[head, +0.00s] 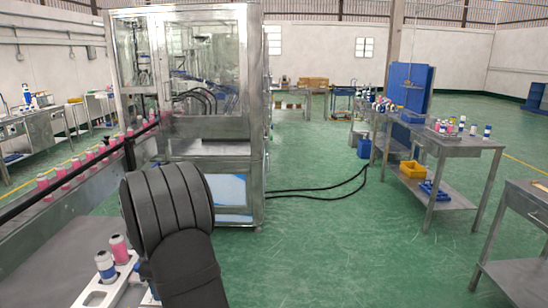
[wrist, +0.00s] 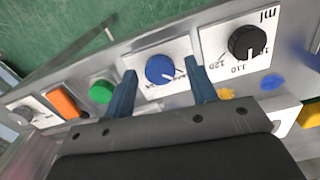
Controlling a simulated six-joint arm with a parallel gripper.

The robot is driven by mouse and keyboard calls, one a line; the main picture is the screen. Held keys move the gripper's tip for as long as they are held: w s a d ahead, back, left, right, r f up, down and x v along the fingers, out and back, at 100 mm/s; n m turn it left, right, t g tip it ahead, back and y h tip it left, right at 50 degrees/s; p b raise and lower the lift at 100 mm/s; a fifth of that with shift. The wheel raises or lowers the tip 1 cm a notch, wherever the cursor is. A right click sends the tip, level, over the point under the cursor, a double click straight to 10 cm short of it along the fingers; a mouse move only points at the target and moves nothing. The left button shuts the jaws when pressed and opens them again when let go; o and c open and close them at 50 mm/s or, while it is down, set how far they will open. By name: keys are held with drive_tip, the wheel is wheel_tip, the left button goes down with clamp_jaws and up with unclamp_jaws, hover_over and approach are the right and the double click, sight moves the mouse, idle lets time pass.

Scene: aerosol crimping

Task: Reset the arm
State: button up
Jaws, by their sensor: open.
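My gripper (wrist: 160,70) is open in the wrist view, with its two blue fingers apart. A blue knob (wrist: 160,69) on a pale control panel (wrist: 205,73) shows between the fingertips, with a gap on each side. I cannot tell how far the fingers are from the panel. The panel also carries a black dial (wrist: 247,43) with ml markings, a green button (wrist: 101,91) and an orange switch (wrist: 63,103). In the head view my dark arm hides the near middle, and my gripper does not show.
A glass-walled machine (head: 205,133) stands behind my arm. A conveyor (head: 55,243) with several pink containers runs along the left. A white rack (head: 103,294) holds containers beside my arm. Workbenches (head: 450,142) stand at right. Black cables (head: 325,193) cross the otherwise open green floor.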

drive_tip(key=shift+r, duration=0.1)
wheel_tip(320, 180, up, 18)
wheel_tip(320, 180, down, 18)
drive_tip(key=shift+r, duration=0.1)
drive_tip(key=shift+f, duration=0.25)
drive_tip(key=m, duration=0.3)
drive_tip(key=shift+m, duration=0.3)
drive_tip(key=m, duration=0.3)
drive_tip(key=shift+r+m, duration=0.1)
drive_tip(key=shift+m, duration=0.3)
drive_tip(key=m, duration=0.4)
drive_tip(key=shift+m, duration=1.8)
